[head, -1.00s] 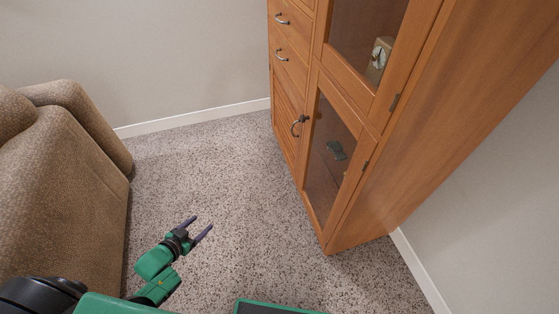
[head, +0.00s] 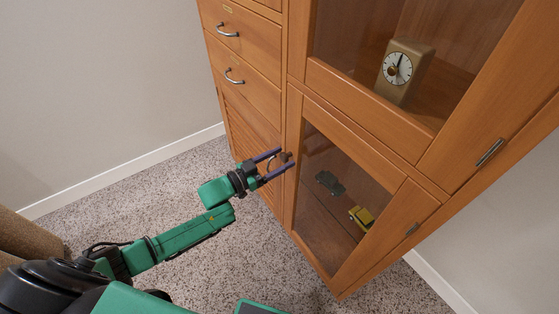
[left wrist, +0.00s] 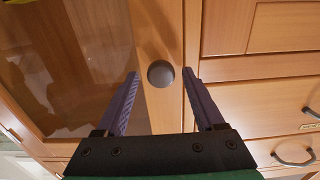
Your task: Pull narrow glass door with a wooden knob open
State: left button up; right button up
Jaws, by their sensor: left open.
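The narrow glass door (head: 318,218) is the lower right door of the wooden cabinet, with a wood frame around a glass pane. It looks closed. Its round knob (head: 286,157) sits high on the left side of the frame; in the left wrist view the knob (left wrist: 160,74) looks dark grey-brown. My left gripper (head: 285,158) is open at the knob, with one finger on each side. In the left wrist view gaps show between the knob and both fingers. I cannot tell how deep the fingers reach past it. My right gripper is not in view.
An upper glass door shows a clock (head: 401,70) behind it. A dark green object (head: 330,183) and a yellow toy vehicle (head: 361,217) are behind the lower glass. Drawers with metal handles (head: 235,77) are left of the doors. A brown sofa (head: 28,240) stands at far left. Carpet in front is clear.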

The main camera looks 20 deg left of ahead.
pick_arm(q)
jog(key=shift+w, duration=0.1)
jog(key=shift+c, duration=0.3)
grip_shut()
dwell(1.1)
